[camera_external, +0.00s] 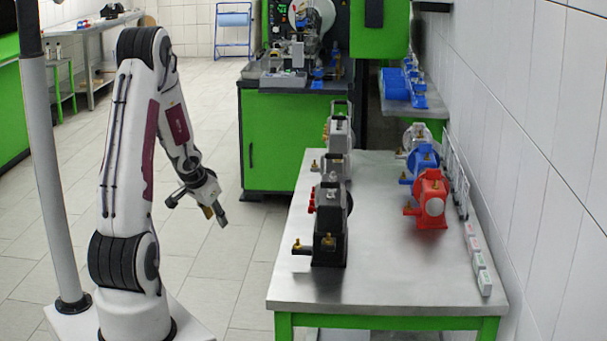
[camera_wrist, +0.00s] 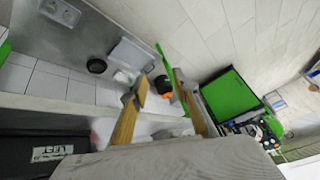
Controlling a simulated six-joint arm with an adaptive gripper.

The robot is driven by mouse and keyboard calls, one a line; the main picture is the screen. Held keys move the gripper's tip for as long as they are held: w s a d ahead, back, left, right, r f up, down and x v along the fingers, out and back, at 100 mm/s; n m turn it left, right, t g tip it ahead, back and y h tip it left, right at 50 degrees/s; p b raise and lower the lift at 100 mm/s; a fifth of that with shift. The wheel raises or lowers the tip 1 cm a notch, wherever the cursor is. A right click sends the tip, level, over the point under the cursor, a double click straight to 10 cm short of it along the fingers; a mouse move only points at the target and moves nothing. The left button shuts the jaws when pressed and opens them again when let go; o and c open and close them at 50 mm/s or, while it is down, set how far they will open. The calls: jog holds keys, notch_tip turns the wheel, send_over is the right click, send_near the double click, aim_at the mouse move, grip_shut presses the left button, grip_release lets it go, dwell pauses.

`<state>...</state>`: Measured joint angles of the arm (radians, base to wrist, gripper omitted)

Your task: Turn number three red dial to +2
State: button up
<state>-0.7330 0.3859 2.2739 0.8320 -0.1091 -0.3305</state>
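My gripper (camera_external: 215,214) hangs in the air left of the steel table, pointing down and apart from everything on the table. In the wrist view its two fingers stand apart with nothing between the fingertips (camera_wrist: 160,86). A small red part (camera_external: 312,200) shows at the left side of the nearest dark pump on the table; it may be a dial, but it is too small to read any number or setting. No dial shows clearly in the wrist view.
The steel table (camera_external: 385,275) holds a black pump (camera_external: 330,238) and a grey pump (camera_external: 338,160) on its left. A red pump (camera_external: 431,205) and a blue pump (camera_external: 423,160) stand on its right, near the wall. Its front middle is clear. A green machine (camera_external: 290,140) stands behind.

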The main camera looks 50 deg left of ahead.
jog(key=w+d+f+m+t+h, duration=0.2)
jog(key=w+d+f+t+h, duration=0.2)
jog(key=w+d+t+h, duration=0.3)
jog(key=s+d+r+h, duration=0.1)
jog(key=d+r+h, duration=0.8)
jog(key=d+r, duration=0.2)
notch_tip(320, 180, up, 2)
jog(key=shift+s+d+r+m, duration=0.15)
jog(key=shift+s+d+m, duration=0.15)
jog(key=x, duration=0.7)
jog(key=shift+w+d, duration=0.25)
jog(key=shift+d, duration=0.1)
jog(key=shift+r, duration=0.1)
grip_shut()
